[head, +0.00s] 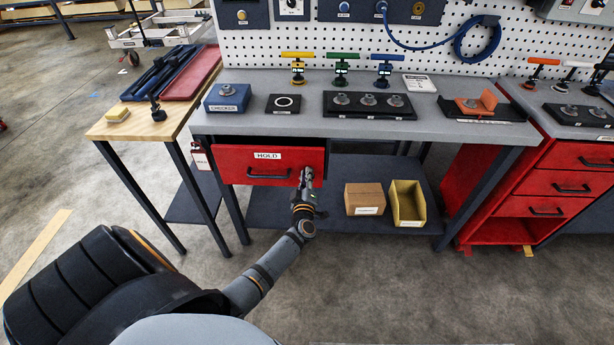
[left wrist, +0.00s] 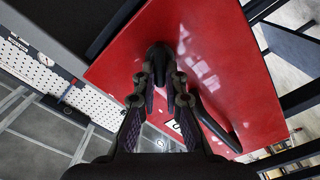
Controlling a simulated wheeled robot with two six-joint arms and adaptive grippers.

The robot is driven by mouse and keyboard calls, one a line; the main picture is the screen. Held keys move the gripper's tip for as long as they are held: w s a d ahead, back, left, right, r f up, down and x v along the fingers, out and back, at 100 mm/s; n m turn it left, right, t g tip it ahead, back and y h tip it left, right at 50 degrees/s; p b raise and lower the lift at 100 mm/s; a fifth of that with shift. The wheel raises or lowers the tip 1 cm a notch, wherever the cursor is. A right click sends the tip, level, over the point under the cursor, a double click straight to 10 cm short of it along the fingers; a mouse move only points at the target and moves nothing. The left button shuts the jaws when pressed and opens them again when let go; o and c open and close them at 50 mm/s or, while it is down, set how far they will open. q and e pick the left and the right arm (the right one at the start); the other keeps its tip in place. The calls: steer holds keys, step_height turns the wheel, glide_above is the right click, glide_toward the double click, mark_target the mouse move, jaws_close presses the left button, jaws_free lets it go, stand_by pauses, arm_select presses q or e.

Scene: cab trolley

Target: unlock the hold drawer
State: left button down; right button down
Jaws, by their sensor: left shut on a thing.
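The red hold drawer (head: 232,167) hangs under the left part of the grey workbench, with a white HOLD label (head: 267,155) and a dark bar handle (head: 269,176). Its red front also fills much of the left wrist view (left wrist: 235,75), with the handle (left wrist: 217,128) to the right of the fingers. My left gripper (head: 307,176) is at the right end of the drawer front. In the left wrist view its fingers (left wrist: 163,75) are shut on a small dark lock part (left wrist: 158,50) at the drawer front. The fingers partly hide this part, so its turn cannot be told. My right gripper is out of view.
A cardboard box (head: 364,199) and a yellow bin (head: 408,203) stand on the lower shelf (head: 335,220), right of my left gripper. A wooden side table (head: 140,128) stands left of the workbench (head: 450,130). A red drawer cabinet (head: 560,180) stands at the right.

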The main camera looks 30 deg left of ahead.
arm_select(q)
steer(key=n, duration=0.2)
steer(key=n+b, duration=0.1)
steer(key=n, duration=0.2)
steer(key=f+n, duration=0.1)
steer(key=n, duration=0.1)
steer(key=shift+s+a+n+b, duration=0.1)
steer(key=shift+n+b, duration=0.3)
steer(key=shift+n, duration=0.3)
steer(key=c, duration=1.4)
jaws_free()
